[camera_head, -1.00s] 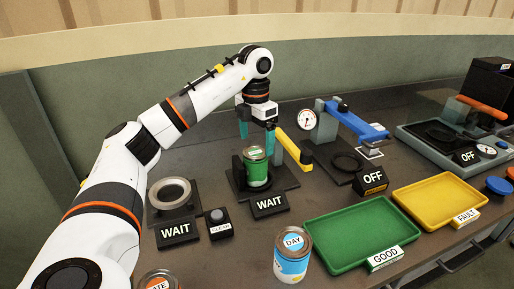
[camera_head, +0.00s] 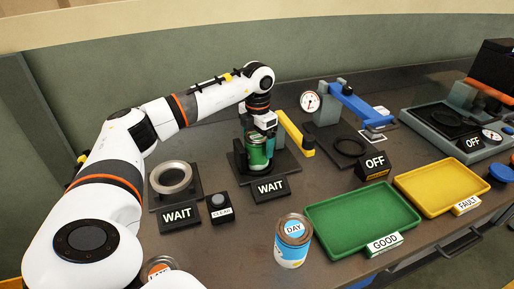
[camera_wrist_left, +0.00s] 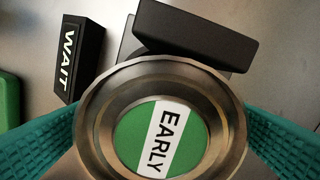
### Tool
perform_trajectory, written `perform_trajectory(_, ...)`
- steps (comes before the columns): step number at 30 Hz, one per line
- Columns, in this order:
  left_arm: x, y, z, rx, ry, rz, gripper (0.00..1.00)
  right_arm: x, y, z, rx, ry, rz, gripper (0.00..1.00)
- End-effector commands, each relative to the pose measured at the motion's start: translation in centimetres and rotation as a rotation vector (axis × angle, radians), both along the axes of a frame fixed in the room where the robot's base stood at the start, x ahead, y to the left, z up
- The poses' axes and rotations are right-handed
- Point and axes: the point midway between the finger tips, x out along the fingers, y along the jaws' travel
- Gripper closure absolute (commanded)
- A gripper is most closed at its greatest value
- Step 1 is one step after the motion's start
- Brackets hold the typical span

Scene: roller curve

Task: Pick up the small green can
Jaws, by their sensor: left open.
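The small green can (camera_head: 257,155) stands upright on a black station with a yellow lever, behind a WAIT sign. My left gripper (camera_head: 258,145) is lowered over it from above, with its teal fingers around the can's sides. In the left wrist view the can's lid (camera_wrist_left: 160,138) shows a green disc with the label EARLY. The teal fingers (camera_wrist_left: 162,140) lie on both sides of the can and are open; whether they touch it I cannot tell. My right gripper is not in view.
The yellow lever (camera_head: 297,134) stands close right of my left gripper. A blue DAY can (camera_head: 292,241), a green GOOD tray (camera_head: 318,213) and a yellow FAULT tray (camera_head: 405,183) lie in front and to the right. A ring stand (camera_head: 171,178) is to the left.

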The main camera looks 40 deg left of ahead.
Motion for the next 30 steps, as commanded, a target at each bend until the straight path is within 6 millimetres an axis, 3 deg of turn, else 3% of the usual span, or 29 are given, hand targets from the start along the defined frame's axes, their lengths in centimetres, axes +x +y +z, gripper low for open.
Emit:
perform_trajectory(5,0.0,0.0,-1.9,0.000,0.001,0.000,0.10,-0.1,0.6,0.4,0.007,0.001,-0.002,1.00)
perform_trajectory(12,0.0,0.0,-2.1,0.000,0.000,0.000,0.10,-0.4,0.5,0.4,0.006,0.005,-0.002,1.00)
perform_trajectory(22,0.0,0.0,-2.1,0.000,-0.001,0.000,0.62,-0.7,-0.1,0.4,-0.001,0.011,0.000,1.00)
perform_trajectory(30,0.0,0.0,-1.9,0.000,-0.002,0.000,0.62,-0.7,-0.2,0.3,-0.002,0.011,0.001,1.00)
